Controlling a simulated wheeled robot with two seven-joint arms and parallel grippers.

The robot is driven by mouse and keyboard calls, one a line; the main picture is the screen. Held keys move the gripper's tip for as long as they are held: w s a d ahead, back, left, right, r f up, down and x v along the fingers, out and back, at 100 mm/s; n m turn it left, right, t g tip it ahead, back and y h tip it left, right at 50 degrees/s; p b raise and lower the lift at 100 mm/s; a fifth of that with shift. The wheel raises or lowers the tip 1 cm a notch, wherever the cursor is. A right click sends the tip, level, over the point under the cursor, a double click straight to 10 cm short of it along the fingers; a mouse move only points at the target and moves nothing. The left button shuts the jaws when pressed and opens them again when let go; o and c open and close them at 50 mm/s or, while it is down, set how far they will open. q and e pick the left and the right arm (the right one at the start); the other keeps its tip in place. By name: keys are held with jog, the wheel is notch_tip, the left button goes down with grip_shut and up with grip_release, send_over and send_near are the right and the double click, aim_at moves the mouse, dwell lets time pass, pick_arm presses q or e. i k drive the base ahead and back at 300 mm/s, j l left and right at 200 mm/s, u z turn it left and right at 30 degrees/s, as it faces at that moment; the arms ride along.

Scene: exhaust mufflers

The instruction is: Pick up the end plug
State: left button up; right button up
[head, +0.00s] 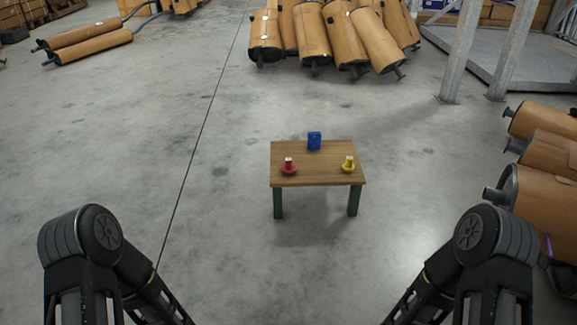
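A small wooden table (318,176) with green legs stands on the floor ahead of me. On it are a red flanged piece with a pale top (289,168) at the front left and a yellow flanged piece with a pale top (348,165) at the right. Both look plug-shaped; I cannot tell which one is the end plug. A blue block-like object (314,140) stands at the table's back edge. Both my arms show at the bottom corners, well apart from the table. Their grippers are outside the picture.
Wrapped mufflers (313,38) lie in a row at the back, with more mufflers (85,45) at the far left and a stack (543,190) at the right. Metal posts (463,50) stand at the back right. The floor around the table is clear.

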aim_at(287, 168)
jog(key=u, duration=1)
jog(key=i+l+u, duration=0.1)
jog(key=l+u, duration=0.8)
jog(key=l, duration=0.25)
jog(key=l+u, duration=0.45)
jog(key=l, duration=0.15)
jog(key=k+l, duration=0.1)
jog(key=l, duration=0.35)
jog(key=k+l+u, duration=0.1)
jog(key=l, duration=0.3)
jog(key=k+l, duration=0.15)
jog(key=l, duration=0.3)
jog(key=k+l, duration=0.1)
jog(key=l, duration=0.3)
jog(key=u, duration=0.05)
